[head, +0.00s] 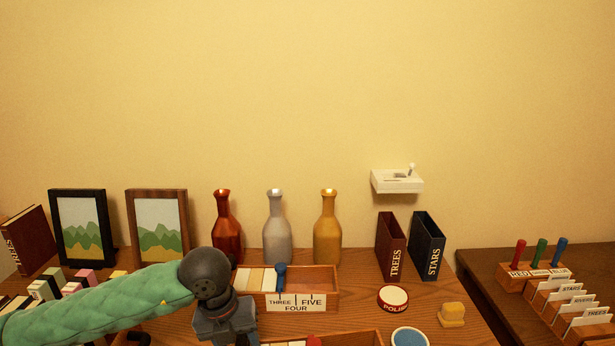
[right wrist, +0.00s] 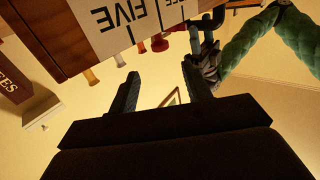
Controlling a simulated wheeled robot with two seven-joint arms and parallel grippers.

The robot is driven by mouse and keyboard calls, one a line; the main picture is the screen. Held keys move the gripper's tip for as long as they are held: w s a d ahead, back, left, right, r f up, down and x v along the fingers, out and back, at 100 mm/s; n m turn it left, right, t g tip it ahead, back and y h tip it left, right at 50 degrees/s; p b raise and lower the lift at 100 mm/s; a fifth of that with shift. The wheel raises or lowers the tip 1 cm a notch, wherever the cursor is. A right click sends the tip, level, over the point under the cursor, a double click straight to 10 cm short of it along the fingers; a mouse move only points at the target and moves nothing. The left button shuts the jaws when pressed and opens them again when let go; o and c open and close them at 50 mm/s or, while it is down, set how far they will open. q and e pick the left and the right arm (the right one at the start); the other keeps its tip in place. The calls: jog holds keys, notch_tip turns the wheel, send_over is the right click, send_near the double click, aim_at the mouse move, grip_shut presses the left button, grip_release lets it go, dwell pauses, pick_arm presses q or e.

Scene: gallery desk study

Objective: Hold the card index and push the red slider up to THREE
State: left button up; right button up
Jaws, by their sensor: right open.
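A wooden card index box (head: 365,339) is mostly cut off at the bottom edge of the head view. Its red slider (head: 314,341) just shows there. In the right wrist view, a wooden box front (right wrist: 58,60) with an upside-down label (right wrist: 125,22) reading FIVE looms close; I cannot tell the slider's position against the label. My left gripper (head: 225,325) is near the box's left end in the head view; its fingertips are unclear. My right gripper (right wrist: 160,70) is open and empty in the wrist view, its fingers close to the box. It is out of the head view.
A second index box (head: 325,275) with a blue slider (head: 281,274) stands behind, labelled THREE, FIVE, FOUR. Several bottles (head: 277,235) stand behind it. A polish tin (head: 393,298), a yellow block (head: 452,314) and a blue round lid (head: 409,338) lie to the right.

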pick_arm(q)
notch_tip(320, 180, up, 11)
jog(key=a, duration=0.2)
jog(key=shift+s, duration=0.15)
jog(key=shift+a, duration=0.1)
dwell(0.3)
